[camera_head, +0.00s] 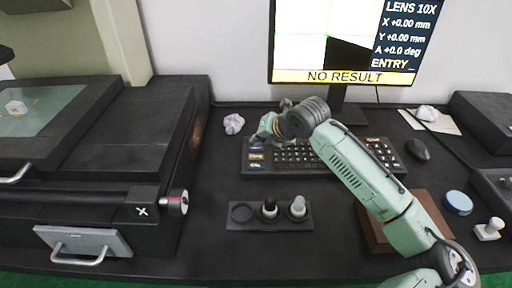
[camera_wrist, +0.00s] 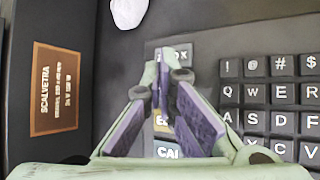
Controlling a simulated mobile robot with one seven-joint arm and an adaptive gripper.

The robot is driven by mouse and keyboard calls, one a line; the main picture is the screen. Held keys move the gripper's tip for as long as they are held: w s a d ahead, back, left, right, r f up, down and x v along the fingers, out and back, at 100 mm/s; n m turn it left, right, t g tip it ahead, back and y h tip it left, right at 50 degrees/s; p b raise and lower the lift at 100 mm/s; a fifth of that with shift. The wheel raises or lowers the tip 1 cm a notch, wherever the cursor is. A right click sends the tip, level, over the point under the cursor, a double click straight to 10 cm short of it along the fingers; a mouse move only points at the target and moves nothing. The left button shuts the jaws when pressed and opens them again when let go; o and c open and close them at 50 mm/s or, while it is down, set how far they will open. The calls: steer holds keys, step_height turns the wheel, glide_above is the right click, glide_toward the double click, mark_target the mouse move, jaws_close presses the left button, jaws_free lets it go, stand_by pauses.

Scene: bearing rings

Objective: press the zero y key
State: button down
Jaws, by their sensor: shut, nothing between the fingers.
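The keyboard (camera_head: 295,158) lies on the desk below the monitor. At its left end is a column of larger keys. In the wrist view the top key, its label ending in "0 X" (camera_wrist: 183,51), is partly covered by my fingertips. Below it a yellowish key (camera_wrist: 160,122), likely zero y, shows only as a sliver between my fingers, its label hidden. The CAL key (camera_wrist: 167,150) is below that, partly covered. My gripper (camera_wrist: 171,62) is shut and empty, its tips over the upper part of this column; contact cannot be told. My gripper (camera_head: 264,138) also shows in the head view.
The monitor (camera_head: 350,76) reads X +0.00, Y +0.00 and NO RESULT. Letter keys (camera_wrist: 282,95) lie close on the right. A black machine (camera_head: 150,140) stands at left. A holder (camera_head: 240,226) with two small pieces is in front. Crumpled paper (camera_head: 233,123) lies behind.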

mark_target(259, 148)
steer(key=shift+r, duration=0.4)
steer(key=shift+r, duration=0.15)
steer(key=shift+r+p, duration=1.75)
steer(key=shift+r, duration=0.65)
